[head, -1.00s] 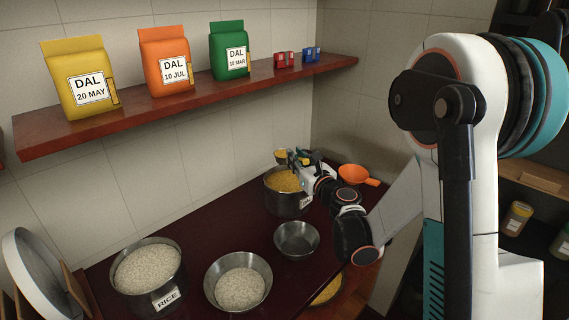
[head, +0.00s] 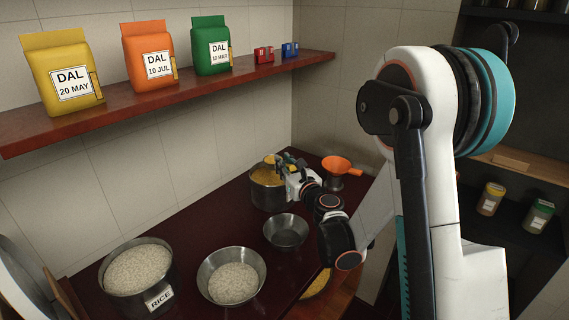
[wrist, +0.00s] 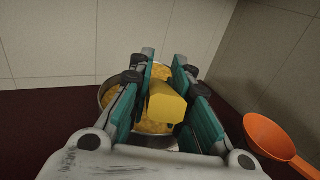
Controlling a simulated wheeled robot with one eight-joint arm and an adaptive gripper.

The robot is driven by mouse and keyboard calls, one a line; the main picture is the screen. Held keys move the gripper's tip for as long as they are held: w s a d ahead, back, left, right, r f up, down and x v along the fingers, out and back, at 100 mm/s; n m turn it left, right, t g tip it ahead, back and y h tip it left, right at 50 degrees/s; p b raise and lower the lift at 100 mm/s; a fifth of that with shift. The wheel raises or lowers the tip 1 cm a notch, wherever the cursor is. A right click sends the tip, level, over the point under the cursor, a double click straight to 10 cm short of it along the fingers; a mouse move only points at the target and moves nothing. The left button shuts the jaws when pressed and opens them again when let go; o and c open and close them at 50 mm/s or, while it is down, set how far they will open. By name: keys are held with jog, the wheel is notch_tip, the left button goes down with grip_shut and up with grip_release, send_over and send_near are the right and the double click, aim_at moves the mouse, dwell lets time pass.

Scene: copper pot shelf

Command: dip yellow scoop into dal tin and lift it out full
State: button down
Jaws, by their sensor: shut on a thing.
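My gripper (wrist: 167,85) is shut on the yellow scoop (wrist: 166,103), whose blocky end shows between the fingers in the wrist view. In the head view my gripper (head: 285,163) is at the dal tin (head: 270,196), a steel pot at the back of the counter. The tin's rim (wrist: 104,92) surrounds yellow dal (wrist: 160,72) behind and below the fingers in the wrist view. The scoop's bowl is mostly hidden, so I cannot tell how deep it is or whether it holds dal.
An orange scoop-like piece (head: 337,165) sits right of the tin, near my gripper. An empty steel bowl (head: 286,232), a bowl of rice (head: 234,282) and the rice tin (head: 146,297) stand nearer. A shelf (head: 190,91) with dal packets hangs above.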

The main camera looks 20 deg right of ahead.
jog(key=shift+d, duration=0.15)
jog(key=d+b, duration=0.1)
jog(key=b, duration=0.3)
jog(key=shift+d, duration=0.1)
dwell(3.2)
